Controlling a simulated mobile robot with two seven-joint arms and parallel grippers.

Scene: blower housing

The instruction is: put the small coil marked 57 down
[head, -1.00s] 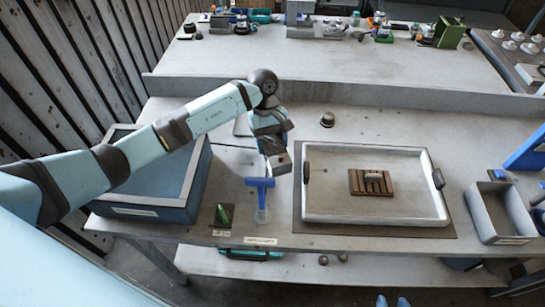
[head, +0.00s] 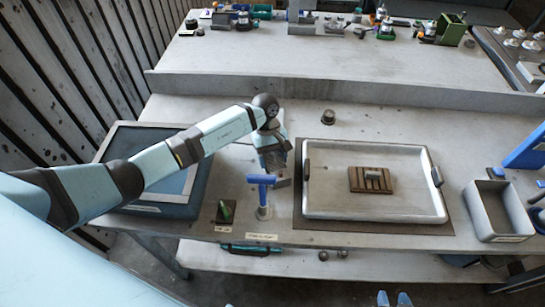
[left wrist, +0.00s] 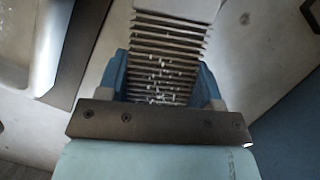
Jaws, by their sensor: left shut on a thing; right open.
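My left gripper (head: 281,178) is over the front of the bench, close to a blue T-shaped stand (head: 262,180). In the left wrist view its two blue fingers (left wrist: 164,88) are shut on a ribbed, finned metal block with white flecks, the small coil (left wrist: 163,62). The mark 57 does not show. In the head view the coil is mostly hidden by the gripper, and I cannot tell if it touches anything below. My right gripper (head: 394,299) shows only as two blue fingertips apart at the bottom edge, open and empty.
A pale tray (head: 318,212) on a brown mat holds a slatted brown block (head: 371,180). A small dark block with a green piece (head: 226,211) sits near the front edge. A dark knob (head: 328,117) stands behind.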

